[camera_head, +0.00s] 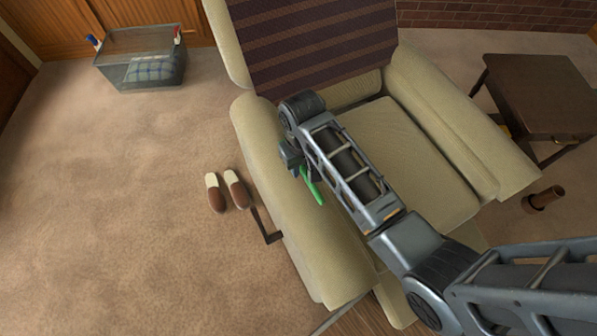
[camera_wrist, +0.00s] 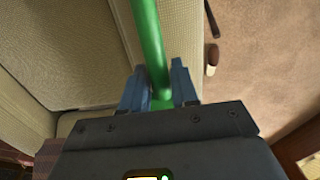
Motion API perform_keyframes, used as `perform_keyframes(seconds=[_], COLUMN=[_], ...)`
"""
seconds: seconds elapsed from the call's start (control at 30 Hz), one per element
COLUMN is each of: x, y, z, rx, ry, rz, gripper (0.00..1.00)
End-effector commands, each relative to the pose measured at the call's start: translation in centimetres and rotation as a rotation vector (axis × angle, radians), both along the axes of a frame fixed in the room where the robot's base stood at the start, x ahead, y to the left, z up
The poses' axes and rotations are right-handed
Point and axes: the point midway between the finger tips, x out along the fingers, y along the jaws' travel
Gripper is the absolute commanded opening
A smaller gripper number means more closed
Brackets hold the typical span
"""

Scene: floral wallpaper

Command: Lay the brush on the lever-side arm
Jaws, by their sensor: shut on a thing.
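The green brush (camera_head: 314,188) is held by my gripper (camera_head: 295,165), partly hidden behind my arm in the head view. In the wrist view my gripper (camera_wrist: 160,90) is shut on the brush's green handle (camera_wrist: 150,40), which extends away between the blue fingers. The beige armchair has a dark lever (camera_head: 266,228) on its left side. Its lever-side arm (camera_head: 300,225) lies below the gripper and brush. The brush appears over the inner part of that arm. I cannot tell whether it touches the arm. The brush's head is not clearly seen.
The chair's seat (camera_head: 395,150) is bare where visible. Brown and cream slippers (camera_head: 226,191) lie on the carpet beside the lever. A clear bin (camera_head: 142,60) stands at the back left. A dark side table (camera_head: 540,95) and a brown cup-like object (camera_head: 543,199) are at right.

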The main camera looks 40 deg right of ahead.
Motion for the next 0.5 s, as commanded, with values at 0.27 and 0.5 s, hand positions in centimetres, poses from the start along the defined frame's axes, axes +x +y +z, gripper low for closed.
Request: perform_keyframes(seconds=[0.27,0.5], x=[0.5,0.6], y=[0.6,0.5], z=[-2.2,-4.4], rx=[0.000,0.000], ry=[0.003,-0.001], rz=[0.000,0.000], gripper=[0.00,0.00])
